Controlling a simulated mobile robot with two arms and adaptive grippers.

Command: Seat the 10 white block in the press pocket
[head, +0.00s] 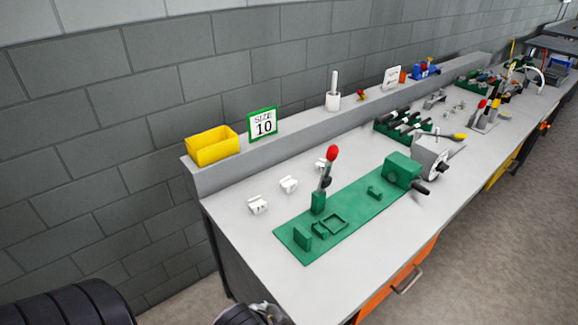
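Three small white blocks stand in a slanting row on the grey bench left of the green plate: a front one (257,205), a middle one (288,184) and a back one (321,164), partly beside the lever. Dark marks on them are too small to read, so I cannot tell which is the 10. The green base plate (350,218) carries a press lever with a red ball (331,153) and a low square green frame (333,224) that looks like a pocket. The frame looks empty. Neither of my grippers shows clearly; only dark parts of my body appear at the bottom edge.
A green-framed "SIZE 10" sign (262,124) and a yellow bin (211,146) stand on the raised back ledge (300,118). A green-and-grey machine (404,172) sits at the plate's right end. A green tool rack (402,127) is behind it.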

